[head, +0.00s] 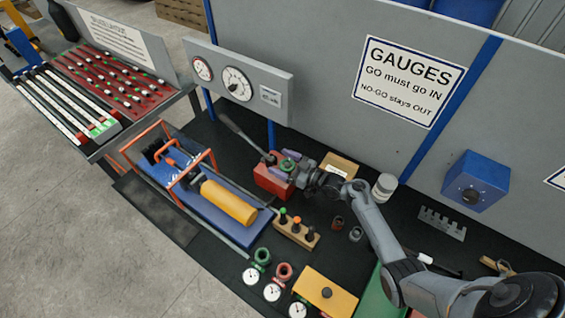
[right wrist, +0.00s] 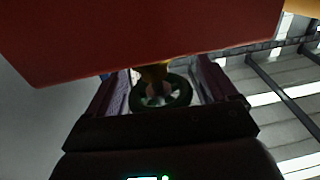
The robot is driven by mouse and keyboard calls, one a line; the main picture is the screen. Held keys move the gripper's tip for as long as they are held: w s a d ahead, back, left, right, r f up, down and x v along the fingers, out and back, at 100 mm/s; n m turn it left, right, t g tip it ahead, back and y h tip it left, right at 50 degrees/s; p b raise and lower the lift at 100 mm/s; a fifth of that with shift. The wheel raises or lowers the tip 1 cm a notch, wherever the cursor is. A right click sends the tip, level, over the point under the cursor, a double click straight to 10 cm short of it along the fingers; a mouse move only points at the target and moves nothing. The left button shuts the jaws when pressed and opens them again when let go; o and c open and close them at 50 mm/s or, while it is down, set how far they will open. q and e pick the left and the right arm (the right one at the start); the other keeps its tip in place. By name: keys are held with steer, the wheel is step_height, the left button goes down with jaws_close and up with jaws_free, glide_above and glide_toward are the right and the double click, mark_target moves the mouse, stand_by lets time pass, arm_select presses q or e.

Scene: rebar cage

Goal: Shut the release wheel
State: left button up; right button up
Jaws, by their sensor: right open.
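The release wheel (head: 288,165) is a small green ring on the side of a red pump body (head: 268,182) with a long dark lever. In the right wrist view the release wheel (right wrist: 160,98) hangs on a brass stem below the red body (right wrist: 140,35). My right gripper (head: 285,164) is at the wheel, with its purple fingers on either side of it. In the right wrist view the right gripper (right wrist: 160,82) is open around the wheel, with gaps visible on both sides. My left gripper is not in view.
A blue press bed with a yellow cylinder (head: 229,202) and orange frame stands left of the pump. A wooden block with colored plugs (head: 296,230) and several dial gauges (head: 272,292) lie in front. A panel with round gauges (head: 237,83) stands behind. A white jar (head: 384,187) is right.

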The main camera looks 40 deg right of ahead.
steer(key=shift+w, duration=0.1)
steer(key=shift+c, duration=0.5)
steer(key=c, duration=0.9)
steer(key=m+h+p, duration=0.1)
steer(key=t+h+p, duration=0.1)
steer(key=shift+r+m+h, duration=0.25)
steer(key=shift+m+h, duration=0.15)
steer(key=shift+c, duration=0.3)
steer(key=shift+d+f+m+h+p, duration=0.1)
steer(key=shift+m+h+p, duration=0.55)
steer(key=shift+h, duration=0.25)
steer(key=shift+d+f+h, duration=0.1)
steer(key=shift+d+h, duration=0.05)
steer(key=shift+h, duration=0.15)
steer(key=o, duration=1.1)
steer(key=shift+c, duration=0.2)
